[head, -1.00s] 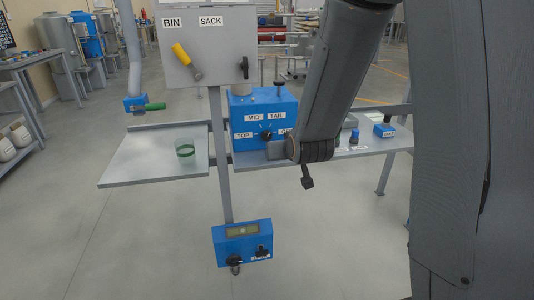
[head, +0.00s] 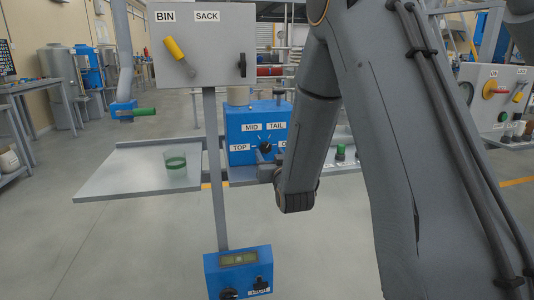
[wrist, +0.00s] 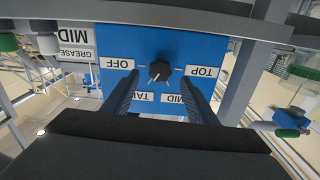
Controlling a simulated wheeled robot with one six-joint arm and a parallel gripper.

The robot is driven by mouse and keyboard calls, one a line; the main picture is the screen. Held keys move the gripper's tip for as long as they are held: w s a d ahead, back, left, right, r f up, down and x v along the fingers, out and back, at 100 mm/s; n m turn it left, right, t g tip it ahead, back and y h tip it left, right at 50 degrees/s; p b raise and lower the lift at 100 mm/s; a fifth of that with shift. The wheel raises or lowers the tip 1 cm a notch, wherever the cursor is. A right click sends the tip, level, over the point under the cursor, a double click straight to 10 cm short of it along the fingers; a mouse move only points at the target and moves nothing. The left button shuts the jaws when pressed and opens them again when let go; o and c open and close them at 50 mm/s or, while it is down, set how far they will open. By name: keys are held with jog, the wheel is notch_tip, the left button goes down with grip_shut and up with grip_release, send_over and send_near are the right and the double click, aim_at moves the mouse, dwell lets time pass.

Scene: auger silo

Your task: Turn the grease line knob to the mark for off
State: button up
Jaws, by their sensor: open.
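The blue valve box (head: 240,126) stands on the shelf behind the post, with a dark knob (head: 265,146) on its front face. In the wrist view the same knob (wrist: 159,72) shows upside down among the labels OFF (wrist: 117,63), TOP (wrist: 201,72), MID and TAIL. Its pale pointer line appears to aim down-left in that picture, towards TAIL. My gripper (wrist: 161,90) is open, with one finger on each side below the knob, and holds nothing. Whether the fingertips touch the box face cannot be told. In the head view my arm hides part of the box's right side.
A grey BIN/SACK panel (head: 215,45) with a yellow lever stands on a post in front of the box. A green-banded cup (head: 175,165) sits on the left shelf (head: 120,178). A blue display box (head: 238,272) hangs low on the post. Plates reading GREASE and MID (wrist: 75,54) are beside the box.

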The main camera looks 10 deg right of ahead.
aim_at(266, 148)
jog(key=shift+w, duration=2.2)
jog(key=shift+c, duration=0.3)
jog(key=c, duration=1)
